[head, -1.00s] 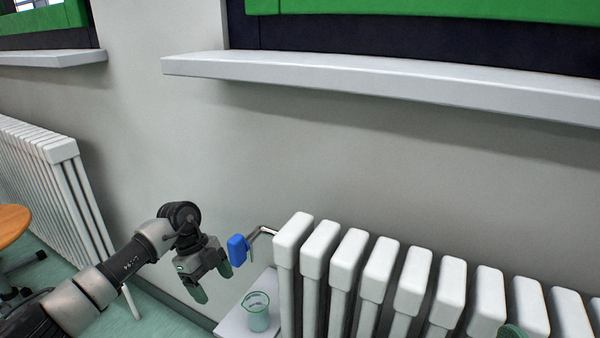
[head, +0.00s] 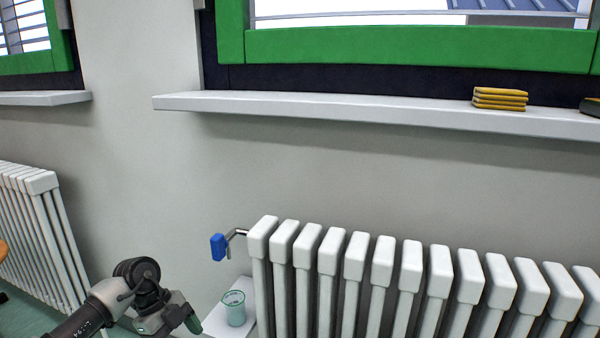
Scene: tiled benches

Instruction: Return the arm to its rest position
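My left arm comes in from the lower left corner, grey and black. My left gripper (head: 172,324) is at the bottom edge, left of the radiator. Its green-tipped fingers stand apart with nothing seen between them, and it is partly cut off by the frame edge. It is below and left of the blue valve handle and left of the glass beaker, apart from both in the picture. My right gripper is not in view.
A blue valve handle (head: 218,246) sticks out from the white radiator (head: 355,290). A greenish beaker (head: 233,309) stands on a white surface (head: 214,323). Yellow stacked items (head: 499,98) lie on the window sill (head: 330,110). Another radiator (head: 40,235) is at left.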

